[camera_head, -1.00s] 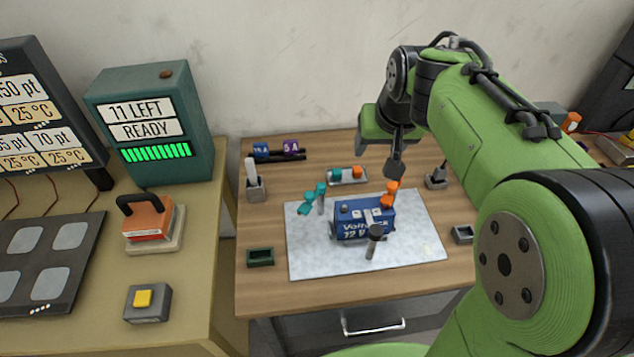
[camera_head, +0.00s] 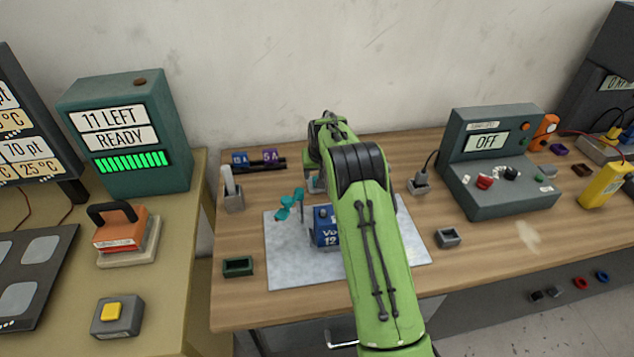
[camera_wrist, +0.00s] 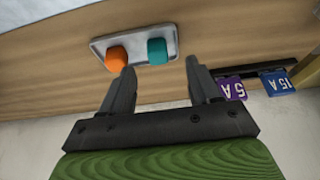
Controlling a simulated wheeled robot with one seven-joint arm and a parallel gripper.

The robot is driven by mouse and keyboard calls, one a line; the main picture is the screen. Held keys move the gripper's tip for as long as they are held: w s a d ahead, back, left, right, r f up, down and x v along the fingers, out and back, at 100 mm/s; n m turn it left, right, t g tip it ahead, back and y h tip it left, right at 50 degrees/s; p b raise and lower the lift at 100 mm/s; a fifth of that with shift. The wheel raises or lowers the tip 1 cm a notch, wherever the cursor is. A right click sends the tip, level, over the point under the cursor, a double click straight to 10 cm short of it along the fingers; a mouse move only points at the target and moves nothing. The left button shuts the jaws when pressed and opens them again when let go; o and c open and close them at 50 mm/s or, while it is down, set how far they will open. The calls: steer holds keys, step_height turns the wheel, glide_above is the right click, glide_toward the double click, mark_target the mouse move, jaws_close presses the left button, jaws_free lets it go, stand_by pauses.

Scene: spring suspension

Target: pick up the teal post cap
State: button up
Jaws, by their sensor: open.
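The teal post cap (camera_wrist: 157,50) sits in a small grey tray (camera_wrist: 105,43) in the wrist view. An orange cap (camera_wrist: 116,59) sits beside it in the same tray, to the left. My gripper (camera_wrist: 160,65) is open and empty. Its two dark fingers point toward the tray, and the teal cap shows between the fingertips, beyond them. The orange cap is near the left fingertip; I cannot tell the gap. In the head view my arm hides the gripper and both caps, with only a bit of the tray showing.
A blue battery (camera_head: 325,227) stands on a pale mat (camera_head: 283,262), partly behind my arm, with teal clamps (camera_head: 288,205) nearby. Fuses show in the wrist view, purple (camera_wrist: 232,88) and blue (camera_wrist: 276,83). A grey instrument reading OFF (camera_head: 500,170) stands to the right.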

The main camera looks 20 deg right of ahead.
steer(key=x, duration=0.5)
steer(key=shift+s+d+f, duration=0.1)
steer(key=shift+d+f, duration=0.15)
steer(key=c, duration=1.1)
